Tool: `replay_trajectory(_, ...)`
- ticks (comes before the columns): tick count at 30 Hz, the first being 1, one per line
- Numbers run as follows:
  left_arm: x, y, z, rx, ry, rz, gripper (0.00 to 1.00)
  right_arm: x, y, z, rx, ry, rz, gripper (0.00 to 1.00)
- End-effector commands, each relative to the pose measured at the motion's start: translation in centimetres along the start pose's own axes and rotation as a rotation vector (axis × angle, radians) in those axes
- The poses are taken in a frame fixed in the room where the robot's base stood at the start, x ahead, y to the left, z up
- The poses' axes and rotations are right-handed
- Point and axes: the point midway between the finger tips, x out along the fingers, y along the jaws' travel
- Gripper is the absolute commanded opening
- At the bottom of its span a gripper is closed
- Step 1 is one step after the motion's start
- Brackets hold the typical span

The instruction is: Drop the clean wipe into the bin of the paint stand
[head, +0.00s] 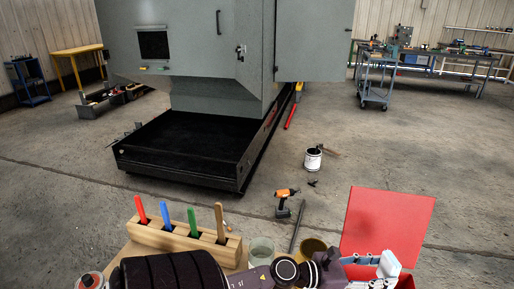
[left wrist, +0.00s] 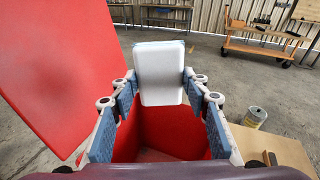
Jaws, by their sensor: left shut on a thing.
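The clean wipe is a white, rounded rectangular piece (left wrist: 160,85) in the left wrist view, and its pale shape (head: 388,264) shows at the lower right of the head view. My left gripper (left wrist: 160,78) is shut on it, with blue-padded fingers at its two sides; the gripper also shows in the head view (head: 372,261). The red bin (left wrist: 178,128) lies open below the wipe in the left wrist view. Its raised red lid (head: 385,222) stands behind the gripper in the head view. My arm hides much of the stand. My right gripper is not in view.
A wooden block (head: 185,240) with several coloured handles stands left of the bin. Glass-like cups (head: 262,248) stand near my arm. An orange drill (head: 284,200) and a white paint can (head: 312,160) are on the floor beyond. A large grey cabinet (head: 190,60) stands behind.

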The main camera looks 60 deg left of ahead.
Motion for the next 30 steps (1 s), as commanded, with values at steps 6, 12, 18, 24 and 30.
replay_trajectory(6, 0.4, 0.3, -3.1, 0.001, -0.001, 0.001, 0.2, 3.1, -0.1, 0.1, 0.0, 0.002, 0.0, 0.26)
replay_trajectory(12, 0.5, 0.4, -3.9, 0.001, -0.001, 0.001, 0.2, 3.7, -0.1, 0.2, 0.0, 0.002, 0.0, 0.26)
replay_trajectory(18, 0.5, 0.4, -3.7, 0.0, -0.001, 0.0, 0.2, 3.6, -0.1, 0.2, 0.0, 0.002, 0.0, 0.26)
replay_trajectory(24, 0.5, 0.4, -3.7, 0.0, -0.001, 0.0, 0.63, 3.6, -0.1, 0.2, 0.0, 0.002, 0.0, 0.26)
replay_trajectory(30, 0.5, 0.3, -3.8, 0.0, -0.001, 0.0, 0.63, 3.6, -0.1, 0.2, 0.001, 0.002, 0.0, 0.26)
